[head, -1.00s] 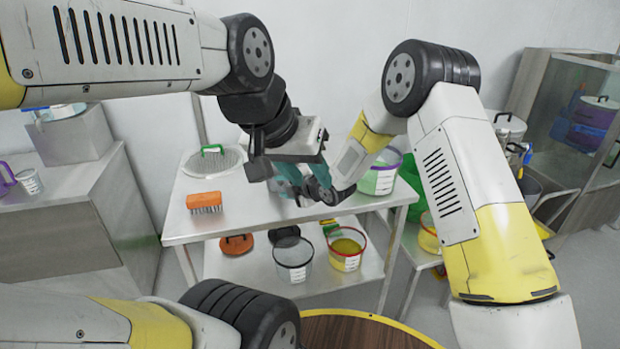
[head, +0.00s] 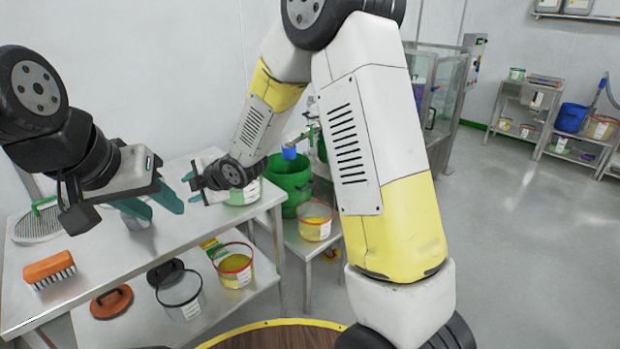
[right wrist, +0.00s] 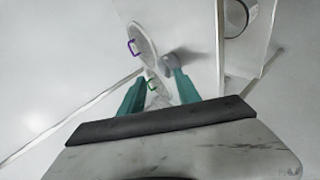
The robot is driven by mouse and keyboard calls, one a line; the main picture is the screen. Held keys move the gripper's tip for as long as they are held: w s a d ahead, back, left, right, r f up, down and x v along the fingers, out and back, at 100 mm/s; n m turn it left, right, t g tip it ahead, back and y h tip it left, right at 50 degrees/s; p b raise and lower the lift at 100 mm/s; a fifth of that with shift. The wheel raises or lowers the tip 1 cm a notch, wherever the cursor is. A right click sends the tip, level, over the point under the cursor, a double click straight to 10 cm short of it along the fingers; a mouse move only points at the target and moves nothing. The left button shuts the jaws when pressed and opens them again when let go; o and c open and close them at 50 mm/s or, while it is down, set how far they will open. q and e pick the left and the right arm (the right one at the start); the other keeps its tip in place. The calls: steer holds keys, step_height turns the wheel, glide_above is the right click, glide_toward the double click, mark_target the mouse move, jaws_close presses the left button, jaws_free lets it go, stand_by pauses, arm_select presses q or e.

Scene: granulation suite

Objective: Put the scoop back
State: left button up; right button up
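My left gripper (head: 166,212) comes in from the left over the steel table (head: 110,255), its teal fingers apart. A small grey metal object (head: 135,222) shows just below its fingers; I cannot tell whether it is the scoop or whether it touches them. My right gripper (head: 187,187) is beyond it, near the table's far right corner, its teal fingers apart and nothing visible between them. The right wrist view shows its fingers (right wrist: 158,85) spread, with a grey rounded thing (right wrist: 168,62) by the right fingertip. No scoop is clearly recognisable.
An orange brush (head: 49,268) and a round sieve-like disc with green handle (head: 38,222) lie on the table. Tubs, including a red-rimmed one (head: 234,268), stand on the lower shelf. A green bucket (head: 290,185) stands to the right. Open floor (head: 540,250) lies further right.

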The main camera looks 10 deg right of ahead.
steer(key=s+d+r+m+h, duration=0.25)
steer(key=d+r+m, duration=0.35)
steer(key=d, duration=0.4)
steer(key=s+d+r+m+h, duration=0.2)
steer(key=s+d+r+m, duration=0.3)
steer(key=d, duration=0.5)
steer(key=s+d+r+m+g, duration=0.1)
steer(key=s+d+m, duration=0.3)
steer(key=s, duration=0.5)
steer(key=s+d+r+m+g+h, duration=0.1)
steer(key=s+d+m, duration=0.4)
steer(key=s+m, duration=0.3)
steer(key=s, duration=0.2)
steer(key=shift+s+d+r+m, duration=0.2)
steer(key=shift+s+r+m, duration=0.1)
steer(key=shift+r+m, duration=0.1)
steer(key=shift+h, duration=0.25)
